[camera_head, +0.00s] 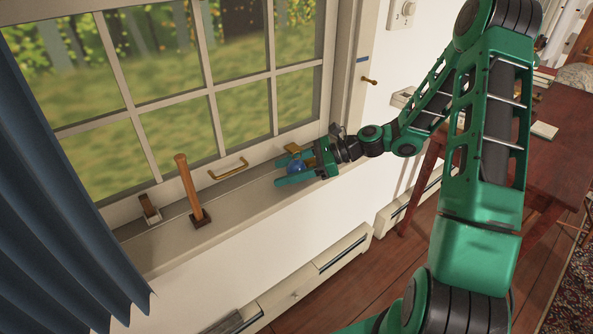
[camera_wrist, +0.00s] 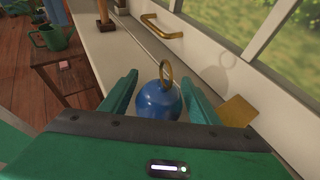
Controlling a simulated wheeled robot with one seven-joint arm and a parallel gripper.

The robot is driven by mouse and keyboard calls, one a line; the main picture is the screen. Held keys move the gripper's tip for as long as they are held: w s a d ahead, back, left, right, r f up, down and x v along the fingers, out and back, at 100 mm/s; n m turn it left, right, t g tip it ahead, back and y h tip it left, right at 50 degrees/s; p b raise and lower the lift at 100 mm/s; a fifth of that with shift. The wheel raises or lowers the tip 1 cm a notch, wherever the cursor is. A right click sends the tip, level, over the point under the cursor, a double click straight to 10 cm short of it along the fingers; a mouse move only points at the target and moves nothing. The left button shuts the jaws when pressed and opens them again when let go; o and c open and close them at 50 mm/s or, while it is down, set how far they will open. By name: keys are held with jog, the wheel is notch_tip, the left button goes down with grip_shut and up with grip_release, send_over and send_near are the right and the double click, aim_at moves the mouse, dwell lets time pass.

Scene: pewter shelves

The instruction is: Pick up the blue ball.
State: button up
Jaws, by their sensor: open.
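The blue ball (camera_head: 296,166) sits on the window sill (camera_head: 240,202) and has a gold ring on its top. In the wrist view the blue ball (camera_wrist: 159,100) lies between the two green fingers, with the ring (camera_wrist: 166,73) standing up from it. My gripper (camera_head: 284,171) is open around the ball, one finger on each side, above the sill. In the wrist view my gripper (camera_wrist: 160,90) hides the lower part of the ball. I cannot tell whether a finger touches it.
A hammer (camera_head: 187,188) stands upright on the sill to the left, beside a small wood-and-metal object (camera_head: 149,209). A brass window handle (camera_head: 229,168) is on the frame behind. A yellowish flat piece (camera_wrist: 237,111) lies right of the fingers. A blue curtain (camera_head: 50,190) hangs at far left.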

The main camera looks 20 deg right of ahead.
jog(key=shift+w+a+f, duration=0.15)
jog(key=shift+a+f, duration=0.05)
jog(key=shift+a, duration=0.3)
jog(key=c, duration=0.8)
jog(key=shift+r, duration=0.55)
jog(key=r, duration=0.2)
jog(key=a+r, duration=0.1)
jog(key=shift+s+r, duration=0.4)
jog(key=s+a+r, duration=0.4)
jog(key=a, duration=0.1)
jog(key=s+a+r, duration=0.2)
jog(key=a, duration=0.1)
jog(key=shift+s, duration=0.4)
